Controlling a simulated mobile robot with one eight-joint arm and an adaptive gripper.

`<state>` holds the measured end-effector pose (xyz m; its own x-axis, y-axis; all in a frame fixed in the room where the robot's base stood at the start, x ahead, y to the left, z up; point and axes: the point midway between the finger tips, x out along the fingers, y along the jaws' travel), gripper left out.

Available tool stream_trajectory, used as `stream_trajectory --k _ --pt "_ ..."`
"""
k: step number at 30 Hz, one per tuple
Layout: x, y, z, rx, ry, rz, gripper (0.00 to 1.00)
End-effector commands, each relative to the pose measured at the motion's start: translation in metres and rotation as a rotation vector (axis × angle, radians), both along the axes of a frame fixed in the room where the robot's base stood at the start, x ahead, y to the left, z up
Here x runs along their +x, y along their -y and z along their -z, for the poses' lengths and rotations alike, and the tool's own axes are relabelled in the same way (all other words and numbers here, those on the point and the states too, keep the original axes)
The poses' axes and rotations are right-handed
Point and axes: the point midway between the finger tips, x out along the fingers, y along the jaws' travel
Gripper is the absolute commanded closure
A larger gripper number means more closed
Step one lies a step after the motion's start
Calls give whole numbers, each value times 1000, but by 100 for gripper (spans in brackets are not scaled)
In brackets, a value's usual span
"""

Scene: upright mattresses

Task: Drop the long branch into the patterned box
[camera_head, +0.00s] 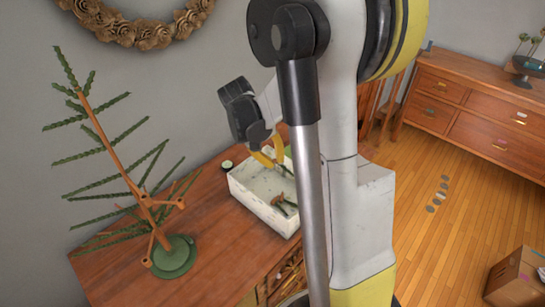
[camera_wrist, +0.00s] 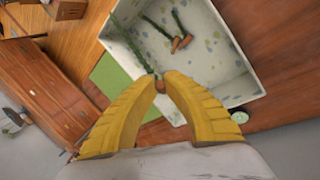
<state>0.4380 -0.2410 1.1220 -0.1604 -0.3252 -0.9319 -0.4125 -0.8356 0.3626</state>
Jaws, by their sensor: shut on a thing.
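The patterned box (camera_head: 262,209) is a white open tray with speckled spots, on the wooden table. My gripper (camera_head: 273,160) is over its far end. In the wrist view my yellow fingertips (camera_wrist: 161,82) are shut on the brown stem end of a long green branch (camera_wrist: 134,43). The branch stretches away toward the upper left, over the box's corner area; whether it touches the box I cannot tell. Shorter green branches with brown stems (camera_wrist: 181,42) lie inside the box (camera_wrist: 207,68). My arm hides part of the box in the head view.
A partly bare artificial tree (camera_head: 120,150) with a green base (camera_head: 174,258) stands left on the table (camera_head: 215,245). A small round dark-rimmed item (camera_head: 227,164) sits beside the box.

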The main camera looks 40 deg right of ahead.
Motion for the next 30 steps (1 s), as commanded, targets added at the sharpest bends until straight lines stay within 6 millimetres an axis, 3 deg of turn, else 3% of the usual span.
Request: stream_trajectory --k 7,17,20,30 --pt "0 0 34 0 0 0 100" --pt "0 0 38 0 0 0 100" --pt "0 0 38 0 0 0 70" --pt "1 -1 36 0 0 0 68"
